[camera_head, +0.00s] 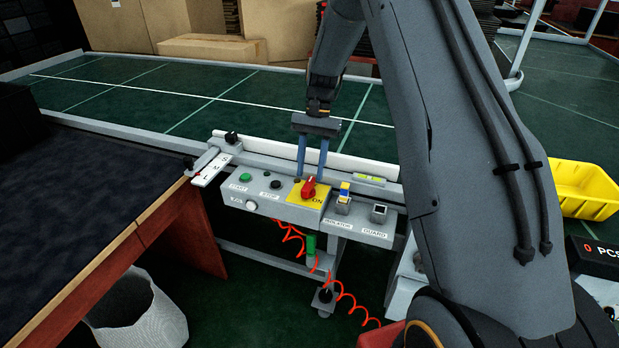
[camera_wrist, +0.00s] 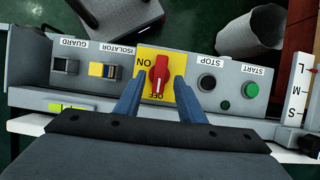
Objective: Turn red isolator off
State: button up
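The red isolator knob (camera_head: 309,187) sits on a yellow plate (camera_head: 303,198) on the grey control panel (camera_head: 270,207). In the wrist view the red knob (camera_wrist: 159,76) stands upright on the yellow plate (camera_wrist: 146,57), between the words ON and OFF. My gripper (camera_head: 312,178) is open, its two blue fingers pointing down at the panel. In the wrist view my gripper (camera_wrist: 157,84) has one finger on each side of the knob, with gaps visible between. I cannot tell whether the fingertips touch the plate.
A green START button (camera_wrist: 251,89) and a black STOP button (camera_wrist: 207,82) are on one side of the knob. A brown-edged table (camera_head: 140,235) stands at left, and a yellow bin (camera_head: 585,190) at right.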

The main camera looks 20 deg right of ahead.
jog(key=v, duration=0.3)
jog(key=shift+w+r+b, duration=0.15)
jog(key=shift+r+b, duration=0.15)
jog(key=shift+r, duration=0.05)
jog(key=shift+d+r, duration=0.15)
jog(key=shift+r, duration=0.25)
jog(key=s+a+r+n+t+h, duration=0.1)
jog(key=s+n+t, duration=0.1)
jog(key=s, duration=1.2)
jog(key=s+a+r+n+t+h, duration=0.1)
jog(key=s+n, duration=0.4)
jog(key=s, duration=0.9)
jog(key=shift+t+h, duration=0.3)
jog(key=shift+t, duration=0.2)
jog(key=shift+s+a, duration=0.15)
jog(key=shift+c, duration=0.4)
jog(key=shift+c, duration=0.2)
